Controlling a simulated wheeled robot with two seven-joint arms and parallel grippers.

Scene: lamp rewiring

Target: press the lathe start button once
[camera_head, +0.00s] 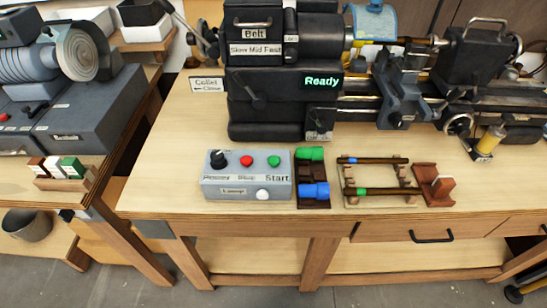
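The grey control box (215,187) sits near the front edge of the wooden workbench. The green button (274,161) is on its top right, above the label "Start". A red button (247,161) is to its left and a black knob (218,160) is further left. A white button (262,194) is on the front, beside the label "Lamp". The lathe (290,85) stands behind the box and its display (322,81) reads "Ready". Neither of my grippers is in view. Nothing covers the green button.
Right of the box are a dark holder (313,171) with green and blue pieces, a wooden rack (382,181) with two rods, and a red-brown stand (434,185). A second bench with a grinder (82,50) is at left. Bare bench (155,185) lies left of the box.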

